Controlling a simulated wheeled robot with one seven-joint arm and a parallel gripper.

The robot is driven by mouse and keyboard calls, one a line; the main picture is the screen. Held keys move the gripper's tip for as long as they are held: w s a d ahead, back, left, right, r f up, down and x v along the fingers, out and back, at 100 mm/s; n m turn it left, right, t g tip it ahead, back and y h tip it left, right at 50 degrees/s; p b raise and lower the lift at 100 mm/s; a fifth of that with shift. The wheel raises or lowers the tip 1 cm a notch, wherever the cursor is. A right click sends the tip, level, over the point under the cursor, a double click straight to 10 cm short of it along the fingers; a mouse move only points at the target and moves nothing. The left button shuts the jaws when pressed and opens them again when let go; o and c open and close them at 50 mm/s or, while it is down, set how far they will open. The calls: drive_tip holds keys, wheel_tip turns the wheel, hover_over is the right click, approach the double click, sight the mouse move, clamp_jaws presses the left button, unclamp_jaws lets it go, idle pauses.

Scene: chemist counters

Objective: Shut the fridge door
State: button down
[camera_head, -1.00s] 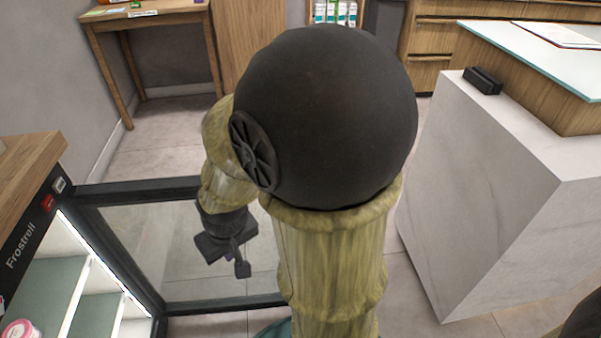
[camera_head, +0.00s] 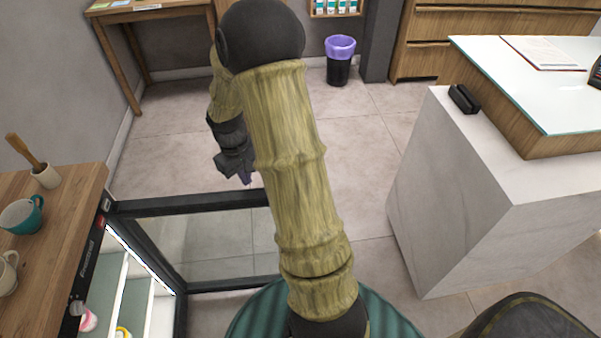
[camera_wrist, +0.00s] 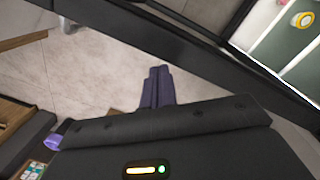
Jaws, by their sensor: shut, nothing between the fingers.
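The fridge (camera_head: 140,285) stands at the lower left of the head view, with lit shelves inside. Its glass door (camera_head: 215,238) in a black frame stands wide open, sticking out to the right; my arm hides its right end. My gripper (camera_head: 246,180) is on the far side of the door, pointing down near the top bar of the frame. In the wrist view the purple fingers (camera_wrist: 157,86) are shut and empty. The black door frame (camera_wrist: 150,35) crosses that view just beyond them, with a visible gap to the fingertips. I see no contact.
A wooden counter (camera_head: 45,220) with a teal mug (camera_head: 22,214) tops the fridge. A marble-sided counter (camera_head: 460,200) stands at the right. A wooden table (camera_head: 150,15) and a bin (camera_head: 339,62) stand at the back. The floor beyond the door is clear.

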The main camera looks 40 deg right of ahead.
drive_tip(key=w+d+f+g+p, duration=0.1)
drive_tip(key=d+p, duration=0.3)
drive_tip(key=d, duration=0.4)
drive_tip(key=w+d+f+g+p, duration=0.1)
drive_tip(key=w+d+f+p, duration=0.1)
drive_tip(key=d+p, duration=0.3)
drive_tip(key=d+f, duration=0.1)
drive_tip(key=d, duration=0.2)
drive_tip(key=shift+m+y+p, duration=0.3)
drive_tip(key=shift+s, duration=0.1)
drive_tip(key=s+f+p, duration=0.2)
drive_tip(key=s+f, duration=0.4)
drive_tip(key=f, duration=0.3)
drive_tip(key=shift+s+f+p, duration=0.15)
drive_tip(key=shift+f+p, duration=0.15)
drive_tip(key=shift+d, duration=0.15)
